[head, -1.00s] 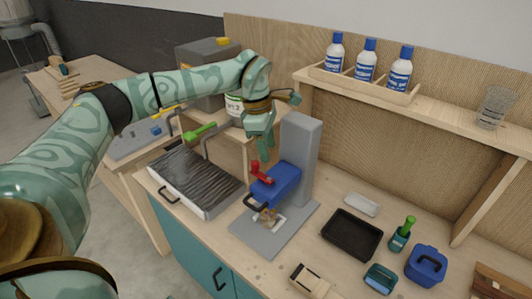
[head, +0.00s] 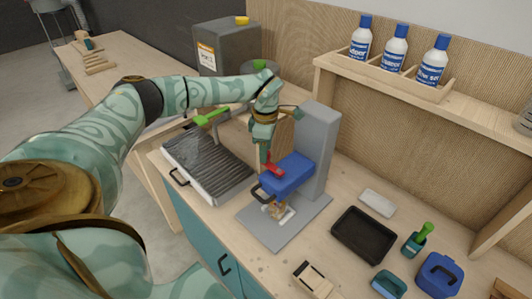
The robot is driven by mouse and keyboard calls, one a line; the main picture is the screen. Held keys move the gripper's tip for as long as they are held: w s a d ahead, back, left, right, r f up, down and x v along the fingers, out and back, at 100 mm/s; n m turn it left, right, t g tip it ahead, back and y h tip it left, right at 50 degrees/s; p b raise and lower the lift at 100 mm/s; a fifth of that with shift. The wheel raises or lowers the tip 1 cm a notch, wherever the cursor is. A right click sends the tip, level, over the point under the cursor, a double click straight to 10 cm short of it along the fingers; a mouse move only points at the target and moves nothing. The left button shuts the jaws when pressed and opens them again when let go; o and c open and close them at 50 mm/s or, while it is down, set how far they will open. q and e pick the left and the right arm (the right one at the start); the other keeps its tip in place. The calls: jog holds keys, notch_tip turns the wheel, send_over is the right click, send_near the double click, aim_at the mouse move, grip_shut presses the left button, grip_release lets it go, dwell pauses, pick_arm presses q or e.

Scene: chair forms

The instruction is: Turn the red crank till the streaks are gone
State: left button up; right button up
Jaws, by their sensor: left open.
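The red crank (head: 275,170) sits on the blue head (head: 290,177) of a grey stand machine (head: 317,145). My left gripper (head: 265,158) points down at the crank's left end, its fingers open. The fingers partly cover that end; I cannot tell whether they touch it. Under the blue head, a small brownish and white piece (head: 279,211) lies on the grey base plate (head: 258,228); the head partly hides it, and any streaks on it are too small to make out. My right gripper is out of view.
A ribbed dark tray (head: 208,165) with a green-handled tap (head: 211,117) is left of the machine. A black tray (head: 363,235), white block (head: 377,202) and blue caddy (head: 440,273) lie to its right. A shelf with bottles (head: 394,48) stands behind.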

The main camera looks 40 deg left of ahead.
pick_arm(q)
jog(key=shift+s+f, duration=0.15)
jog(key=shift+f, duration=0.45)
jog(key=shift+w+f, duration=0.2)
jog(key=shift+f, duration=0.3)
jog(key=shift+s, duration=0.1)
jog(key=shift+c, duration=0.7)
jog(key=c, duration=0.9)
jog(key=shift+o, duration=0.3)
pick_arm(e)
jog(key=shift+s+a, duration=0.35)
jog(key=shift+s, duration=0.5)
pick_arm(q)
jog(key=shift+r, duration=0.1)
